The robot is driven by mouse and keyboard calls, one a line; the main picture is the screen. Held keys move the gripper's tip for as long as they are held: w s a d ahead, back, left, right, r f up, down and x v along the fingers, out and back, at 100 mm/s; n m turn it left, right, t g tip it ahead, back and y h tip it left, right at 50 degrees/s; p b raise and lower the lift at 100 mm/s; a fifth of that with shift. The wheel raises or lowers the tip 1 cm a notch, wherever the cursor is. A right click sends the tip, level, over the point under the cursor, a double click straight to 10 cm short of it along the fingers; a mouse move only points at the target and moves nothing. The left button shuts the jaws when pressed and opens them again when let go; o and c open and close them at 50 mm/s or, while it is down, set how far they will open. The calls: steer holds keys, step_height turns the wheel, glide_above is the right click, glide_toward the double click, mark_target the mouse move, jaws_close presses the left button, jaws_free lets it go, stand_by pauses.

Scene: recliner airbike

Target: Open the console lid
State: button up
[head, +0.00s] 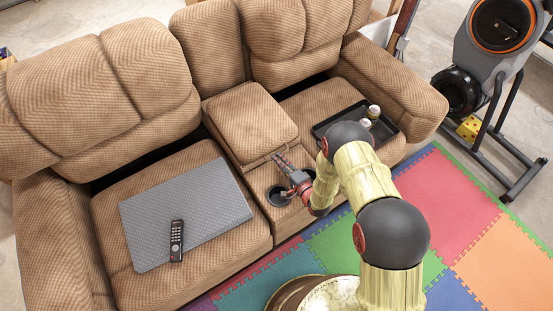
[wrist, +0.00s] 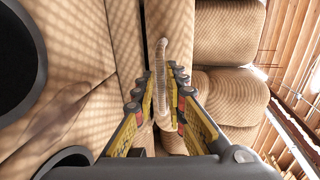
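The console lid (head: 252,122) is the brown padded block between the two seats of the sofa. It lies down flat, closed over the console. My gripper (head: 280,160) is at the lid's front edge, above the cupholder panel. In the wrist view my gripper (wrist: 160,82) has its two fingers on either side of a narrow tan tab (wrist: 162,52) at the lid's edge. The fingers look apart, with small gaps beside the tab. Whether either finger touches it is hard to tell. The tab's lower end is partly hidden between the fingers.
Dark cupholders (head: 278,196) lie just below my gripper. A grey laptop-like slab (head: 185,212) and a remote (head: 176,240) lie on the left seat. An exercise bike (head: 490,75) stands at right.

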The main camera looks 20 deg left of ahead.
steer(key=shift+x, duration=1.3)
steer(key=shift+d, duration=0.1)
steer(key=shift+c, duration=0.9)
jaws_close()
